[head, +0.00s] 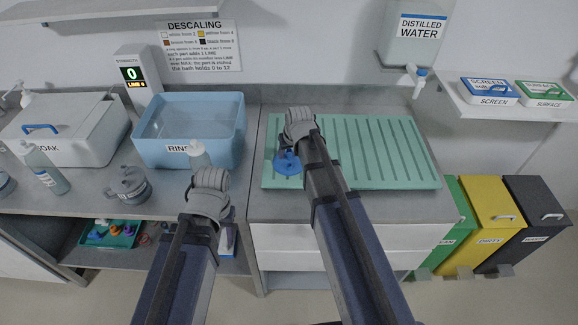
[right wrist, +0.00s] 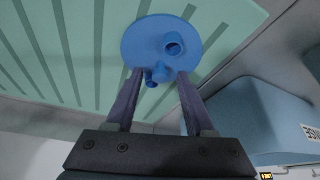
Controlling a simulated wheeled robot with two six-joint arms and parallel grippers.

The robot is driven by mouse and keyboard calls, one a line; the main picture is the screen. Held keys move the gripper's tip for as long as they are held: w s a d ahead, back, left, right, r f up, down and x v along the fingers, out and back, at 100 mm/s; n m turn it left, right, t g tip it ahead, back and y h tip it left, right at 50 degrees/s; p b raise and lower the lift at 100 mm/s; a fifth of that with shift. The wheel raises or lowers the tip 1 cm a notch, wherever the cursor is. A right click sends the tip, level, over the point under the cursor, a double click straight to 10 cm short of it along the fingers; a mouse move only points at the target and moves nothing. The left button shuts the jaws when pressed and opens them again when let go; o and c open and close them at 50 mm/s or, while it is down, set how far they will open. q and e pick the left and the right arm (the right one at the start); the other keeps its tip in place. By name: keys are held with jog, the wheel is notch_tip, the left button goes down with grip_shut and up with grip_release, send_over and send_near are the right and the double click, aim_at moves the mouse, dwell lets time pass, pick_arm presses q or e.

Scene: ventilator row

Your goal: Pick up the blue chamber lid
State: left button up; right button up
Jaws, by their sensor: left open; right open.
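The blue chamber lid (head: 287,165) lies on the left part of the green ribbed mat (head: 390,150). It is a round blue disc with short raised ports. In the right wrist view, the lid (right wrist: 135,42) is just beyond my right fingertips. My right gripper (head: 297,135) is over the lid in the head view and hides part of it. In the right wrist view, my right gripper (right wrist: 160,78) is open, its fingers on either side of a lid port; contact cannot be told. My left gripper (head: 208,187) is open at the counter's front edge, away from the lid.
A blue rinse tub (head: 190,110) stands left of the mat. A white soak box (head: 70,125), a bottle (head: 45,170) and a grey chamber part (head: 130,185) are further left. A distilled water tank (head: 418,35) hangs behind the mat. The mat's right part is clear.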

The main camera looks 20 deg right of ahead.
jog(key=shift+r, duration=0.1)
grip_shut()
dwell(1.2)
